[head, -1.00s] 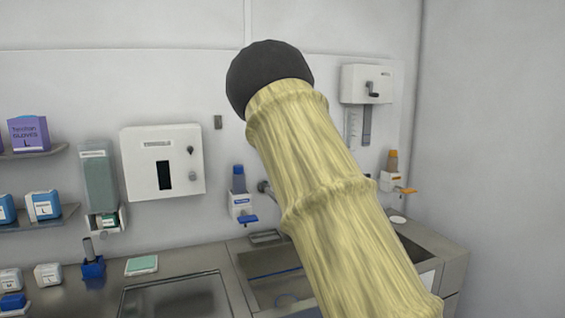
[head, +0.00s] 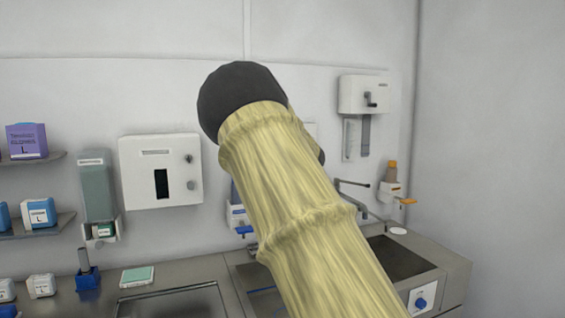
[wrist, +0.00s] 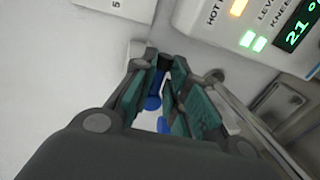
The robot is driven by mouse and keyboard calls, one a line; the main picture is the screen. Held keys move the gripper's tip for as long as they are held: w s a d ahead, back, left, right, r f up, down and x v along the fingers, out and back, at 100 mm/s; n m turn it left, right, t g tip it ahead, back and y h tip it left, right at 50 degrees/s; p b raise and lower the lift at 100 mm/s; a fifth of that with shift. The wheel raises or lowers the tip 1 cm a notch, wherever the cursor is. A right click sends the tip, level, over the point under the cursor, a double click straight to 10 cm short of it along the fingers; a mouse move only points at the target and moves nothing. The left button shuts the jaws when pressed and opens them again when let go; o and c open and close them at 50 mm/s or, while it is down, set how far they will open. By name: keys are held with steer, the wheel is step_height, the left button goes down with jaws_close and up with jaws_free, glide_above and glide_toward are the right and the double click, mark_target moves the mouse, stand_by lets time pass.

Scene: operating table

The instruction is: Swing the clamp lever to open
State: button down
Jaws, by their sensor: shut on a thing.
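In the wrist view my gripper (wrist: 162,80) has its two fingers with teal pads closed in on a blue lever-like part (wrist: 152,101), which looks like the clamp lever. The fingers cover much of it, and its clamp and how far it is swung cannot be made out. In the head view my yellow-sleeved arm with its dark round joint fills the middle. It hides my gripper and the lever there.
A white panel (wrist: 225,18) with lit green digits and indicator lights is close by the gripper in the wrist view. In the head view, a white wall box (head: 161,170), a bottle dispenser (head: 390,180), a tap (head: 352,184) and a steel counter (head: 440,262) line the wall.

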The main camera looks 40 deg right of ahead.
steer(key=shift+r, duration=0.1)
steer(key=c, duration=1.4)
jaws_free()
steer(key=shift+w+a, duration=0.1)
steer(key=v, duration=1.2)
